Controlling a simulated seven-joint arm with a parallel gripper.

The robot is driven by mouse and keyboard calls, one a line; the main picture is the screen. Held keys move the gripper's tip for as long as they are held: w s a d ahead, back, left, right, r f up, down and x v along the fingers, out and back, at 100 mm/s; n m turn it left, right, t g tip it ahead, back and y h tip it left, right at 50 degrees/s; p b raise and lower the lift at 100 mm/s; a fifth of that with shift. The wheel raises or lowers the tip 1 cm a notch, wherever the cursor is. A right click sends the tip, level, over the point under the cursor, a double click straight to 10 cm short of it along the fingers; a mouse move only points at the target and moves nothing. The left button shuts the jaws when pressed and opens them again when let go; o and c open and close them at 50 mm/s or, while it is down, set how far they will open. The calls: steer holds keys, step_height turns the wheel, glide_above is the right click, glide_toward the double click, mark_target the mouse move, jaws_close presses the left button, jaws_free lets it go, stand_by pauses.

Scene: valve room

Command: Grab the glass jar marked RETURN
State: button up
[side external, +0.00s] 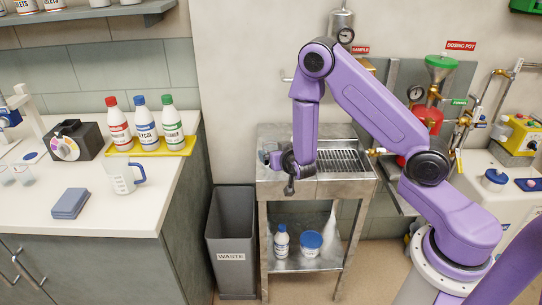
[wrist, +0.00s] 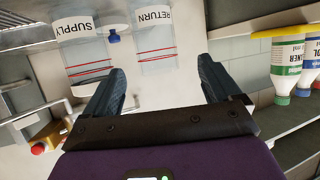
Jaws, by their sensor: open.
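The clear glass jar marked RETURN (wrist: 157,58) shows in the wrist view at top centre, its white label upside down and red lines around it. It lies in the gap between my gripper's fingers as seen there, a little beyond the tips. A second clear jar, marked SUPPLY (wrist: 84,62), stands to its left, beyond the left finger. My gripper (wrist: 163,68) is open with nothing between its fingers. In the side external view my gripper (side external: 290,187) hangs small and dark in front of the steel stand. I cannot make out either marked jar surely in that view.
A steel sink stand (side external: 340,187) is behind my gripper; a grey waste bin (side external: 231,235) stands left of it. On the left counter are capped bottles on a yellow tray (side external: 180,148), a measuring jug (side external: 122,177) and a blue block (side external: 70,203).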

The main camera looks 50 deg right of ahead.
mark_target(274, 148)
steer(key=shift+x, duration=1.2)
steer(key=shift+d+r+x, duration=0.15)
steer(key=shift+r+x, duration=0.05)
steer(key=shift+x, duration=1.1)
steer(key=shift+d+r+x, duration=0.1)
steer(key=shift+r+x, duration=0.1)
steer(key=shift+x, duration=1.15)
steer(key=c, duration=1.2)
